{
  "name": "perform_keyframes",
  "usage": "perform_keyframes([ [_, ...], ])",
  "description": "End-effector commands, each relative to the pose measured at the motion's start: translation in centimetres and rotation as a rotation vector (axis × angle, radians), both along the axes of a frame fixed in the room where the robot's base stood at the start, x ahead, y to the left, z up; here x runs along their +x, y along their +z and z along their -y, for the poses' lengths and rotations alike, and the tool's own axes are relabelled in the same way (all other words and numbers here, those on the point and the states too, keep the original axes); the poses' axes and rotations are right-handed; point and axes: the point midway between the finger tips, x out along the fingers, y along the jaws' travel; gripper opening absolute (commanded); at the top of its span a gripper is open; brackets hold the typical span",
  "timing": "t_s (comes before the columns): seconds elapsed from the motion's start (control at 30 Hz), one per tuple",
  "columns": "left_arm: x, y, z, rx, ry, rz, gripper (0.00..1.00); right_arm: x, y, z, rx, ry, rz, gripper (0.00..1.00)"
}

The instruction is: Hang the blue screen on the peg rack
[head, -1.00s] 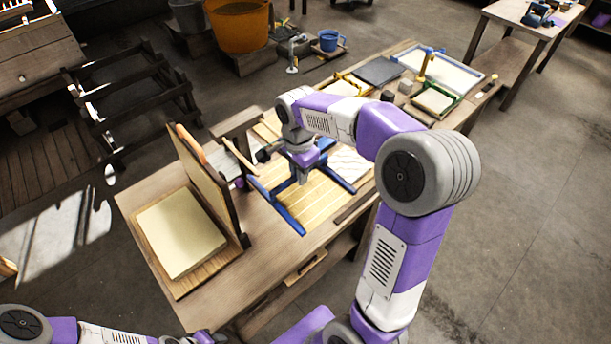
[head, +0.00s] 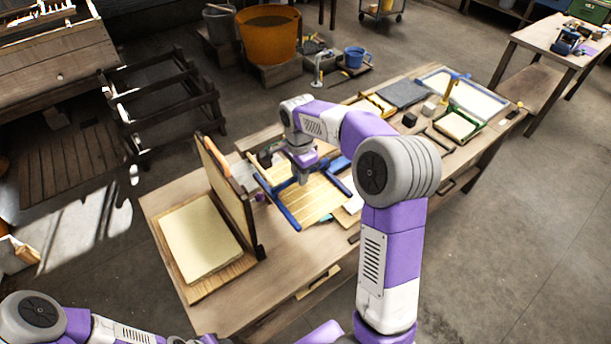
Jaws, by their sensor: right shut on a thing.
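The blue screen (head: 321,196), a blue-edged frame with pale yellow slats, is over the middle of the workbench. My right gripper (head: 303,178) is shut on it, pointing down; the jaws hide the exact grip spot. The screen looks slightly raised and tilted, but its height above the bench is hard to judge. Just left of it stands an upright wooden board (head: 228,192) with a dark post, which appears to be the peg rack; its pegs are not clear from here. My left arm shows at the bottom left, with its gripper out of sight.
A pale block on a wooden board (head: 199,238) lies left of the upright board. Trays, a grey slab (head: 403,94) and a green-edged frame (head: 458,126) fill the bench's far end.

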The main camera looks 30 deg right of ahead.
Motion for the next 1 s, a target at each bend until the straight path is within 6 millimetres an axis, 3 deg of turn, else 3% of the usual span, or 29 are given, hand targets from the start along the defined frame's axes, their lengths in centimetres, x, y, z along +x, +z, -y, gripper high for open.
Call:
perform_keyframes([
  [0.7,0.0,4.5,0.0,0.0,0.0,0.0,0.43,5.6,0.2,-0.4,0.0,0.0,0.0,0.0],
  [1.0,0.0,5.3,0.0,0.0,0.0,0.0,0.43,6.7,0.0,-0.5,0.0,0.0,0.0,0.0],
])
